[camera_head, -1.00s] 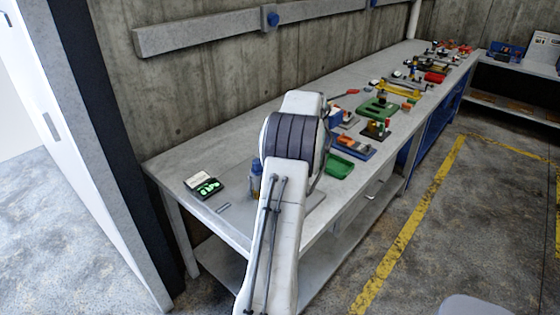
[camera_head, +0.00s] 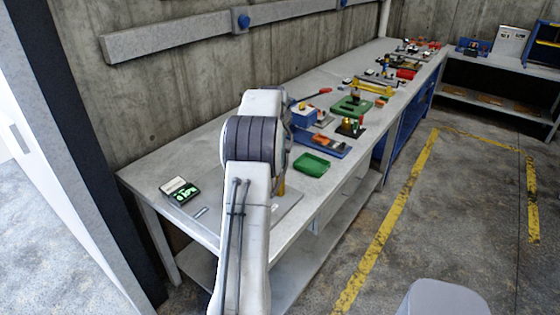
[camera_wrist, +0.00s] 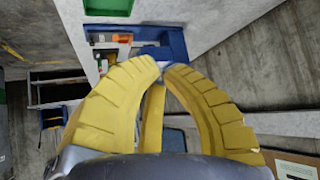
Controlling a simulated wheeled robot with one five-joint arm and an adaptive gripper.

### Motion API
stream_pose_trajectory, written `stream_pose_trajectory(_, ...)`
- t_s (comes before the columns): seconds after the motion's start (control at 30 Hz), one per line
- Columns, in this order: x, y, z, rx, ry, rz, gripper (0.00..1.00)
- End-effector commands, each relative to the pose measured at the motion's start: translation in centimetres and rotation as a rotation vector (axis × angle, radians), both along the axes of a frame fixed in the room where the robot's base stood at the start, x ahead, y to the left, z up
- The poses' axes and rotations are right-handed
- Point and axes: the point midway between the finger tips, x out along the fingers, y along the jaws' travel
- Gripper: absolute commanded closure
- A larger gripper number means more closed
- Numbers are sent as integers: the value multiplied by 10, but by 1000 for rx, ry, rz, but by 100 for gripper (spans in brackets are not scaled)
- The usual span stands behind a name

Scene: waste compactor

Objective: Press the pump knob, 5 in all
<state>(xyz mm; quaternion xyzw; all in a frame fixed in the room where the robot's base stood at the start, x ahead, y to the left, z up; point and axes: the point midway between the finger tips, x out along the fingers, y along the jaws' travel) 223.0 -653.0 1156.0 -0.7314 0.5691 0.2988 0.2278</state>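My gripper's yellow fingers fill the middle of the wrist view, their tips (camera_wrist: 163,66) almost together with only a thin gap. A third yellow strip shows between and below them. I cannot make out the pump knob. The near-bench area behind my arm is hidden. I cannot tell whether my gripper touches anything.
The grey bench (camera_head: 150,172) runs along the concrete wall. A small device with a green-lit screen (camera_head: 180,191) lies at its near left. A green tray (camera_head: 312,164), a blue base (camera_head: 325,149) and a blue box (camera_head: 304,117) lie beyond my arm. The wrist view shows a blue frame (camera_wrist: 176,43).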

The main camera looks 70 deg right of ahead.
Motion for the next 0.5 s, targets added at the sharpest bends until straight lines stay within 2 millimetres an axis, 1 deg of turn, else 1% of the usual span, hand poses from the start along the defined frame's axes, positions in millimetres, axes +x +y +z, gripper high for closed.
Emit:
stream_pose_trajectory(0.27,0,0,-17,1,0,0,100)
stream_pose_trajectory(0.5,0,0,-41,1,0,0,100)
